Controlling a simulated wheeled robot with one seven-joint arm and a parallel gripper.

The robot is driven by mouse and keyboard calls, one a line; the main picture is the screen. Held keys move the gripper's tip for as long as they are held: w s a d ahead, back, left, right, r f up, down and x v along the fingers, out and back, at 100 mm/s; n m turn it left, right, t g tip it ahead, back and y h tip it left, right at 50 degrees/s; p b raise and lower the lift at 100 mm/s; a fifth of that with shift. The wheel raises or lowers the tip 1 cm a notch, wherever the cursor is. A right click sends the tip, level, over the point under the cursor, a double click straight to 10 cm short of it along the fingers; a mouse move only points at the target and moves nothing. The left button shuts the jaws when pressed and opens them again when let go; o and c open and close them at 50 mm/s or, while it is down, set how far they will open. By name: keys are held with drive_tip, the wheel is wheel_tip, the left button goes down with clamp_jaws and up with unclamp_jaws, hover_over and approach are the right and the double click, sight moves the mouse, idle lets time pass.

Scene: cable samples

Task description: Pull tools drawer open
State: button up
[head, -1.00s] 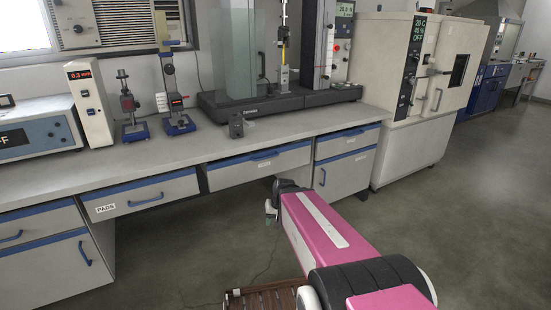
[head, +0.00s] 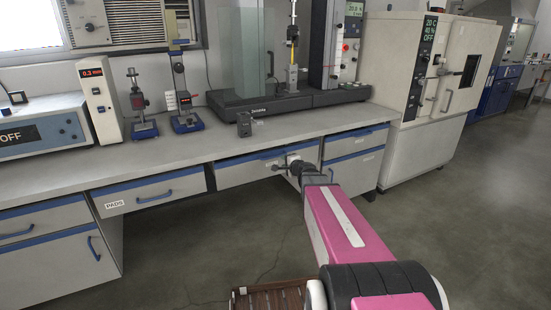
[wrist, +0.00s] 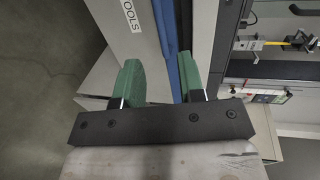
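The tools drawer (head: 240,172) is the white, blue-topped drawer under the middle of the bench in the head view. Its front, with a TOOLS label (wrist: 130,16), shows sideways in the wrist view. I cannot tell if it is fully closed. My gripper (head: 279,167) is in front of the drawer's right part, and the arm hides part of the front. In the wrist view, the two green fingers of my gripper (wrist: 160,82) are apart, with the drawer front and blue strip (wrist: 170,30) beyond them. Nothing is clearly held between them. Handle contact cannot be told.
The pads drawer (head: 130,194) is left of the tools drawer, and another drawer (head: 353,145) is right of it. The bench top (head: 200,148) carries a testing machine (head: 290,102) and small gauges. A wooden slatted piece (head: 270,300) is at the bottom. Floor is clear at right.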

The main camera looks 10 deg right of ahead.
sight(276, 156)
drive_tip(key=x, duration=1)
drive_tip(key=shift+w+a, duration=0.1)
drive_tip(key=shift+w, duration=0.25)
clamp_jaws()
